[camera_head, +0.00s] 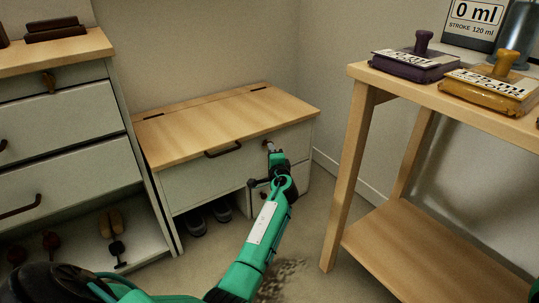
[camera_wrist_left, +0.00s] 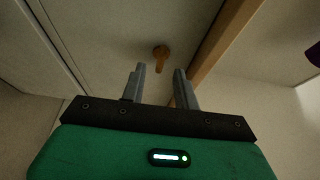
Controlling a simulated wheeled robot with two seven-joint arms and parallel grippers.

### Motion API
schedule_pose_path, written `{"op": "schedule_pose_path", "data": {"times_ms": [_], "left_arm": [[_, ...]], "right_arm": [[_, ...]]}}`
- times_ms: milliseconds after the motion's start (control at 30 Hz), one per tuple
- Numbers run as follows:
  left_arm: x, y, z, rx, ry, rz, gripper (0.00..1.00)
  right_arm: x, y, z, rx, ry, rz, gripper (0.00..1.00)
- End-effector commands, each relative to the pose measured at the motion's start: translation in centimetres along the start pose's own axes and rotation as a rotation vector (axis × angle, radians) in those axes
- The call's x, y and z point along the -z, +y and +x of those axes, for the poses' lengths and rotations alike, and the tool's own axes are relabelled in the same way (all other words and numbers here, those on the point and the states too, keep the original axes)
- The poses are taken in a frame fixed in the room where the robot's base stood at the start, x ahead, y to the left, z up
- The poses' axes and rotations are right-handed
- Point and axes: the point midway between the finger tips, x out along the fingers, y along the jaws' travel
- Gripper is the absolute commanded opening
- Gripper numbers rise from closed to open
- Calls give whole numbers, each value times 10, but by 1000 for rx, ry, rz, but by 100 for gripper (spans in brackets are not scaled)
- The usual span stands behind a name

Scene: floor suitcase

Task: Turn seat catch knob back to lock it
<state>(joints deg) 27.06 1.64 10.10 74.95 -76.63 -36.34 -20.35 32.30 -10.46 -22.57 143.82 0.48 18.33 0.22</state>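The seat is a low white bench with a hinged wooden lid (camera_head: 225,118), and the lid lies closed. In the left wrist view a small orange-brown knob (camera_wrist_left: 161,54) stands on a pale panel near a wooden edge. It lies ahead of my left gripper (camera_wrist_left: 159,84), roughly in line with the gap between the two fingers. The fingers are apart with nothing between them. In the head view my left gripper (camera_head: 270,149) is at the right part of the bench front, just under the lid, and mostly hides the knob. My right gripper is not in view.
A white drawer cabinet (camera_head: 60,130) stands left of the bench. A wooden table (camera_head: 440,98) with a purple stamp block (camera_head: 415,63) and a yellow one (camera_head: 490,88) stands at the right. Dark shoes (camera_head: 196,222) lie under the bench. Floor shows between bench and table.

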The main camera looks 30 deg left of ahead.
Motion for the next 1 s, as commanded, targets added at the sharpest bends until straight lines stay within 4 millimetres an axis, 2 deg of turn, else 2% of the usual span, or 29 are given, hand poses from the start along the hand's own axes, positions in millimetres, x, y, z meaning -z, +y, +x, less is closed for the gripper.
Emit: {"op": "schedule_pose_path", "data": {"times_ms": [100,233,600,633,767,800,1000], "left_arm": [[0,2,18,1,-1,-1,31],[0,1,28,1,0,-1,31],[0,0,33,0,0,0,31],[0,0,33,0,0,0,29],[0,0,33,0,0,-1,3],[0,0,33,0,0,0,0],[0,0,32,-2,0,2,0]], "right_arm": [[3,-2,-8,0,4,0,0],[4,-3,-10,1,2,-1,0],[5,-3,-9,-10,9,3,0],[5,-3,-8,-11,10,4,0],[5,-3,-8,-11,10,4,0],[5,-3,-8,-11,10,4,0],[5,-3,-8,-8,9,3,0]]}}
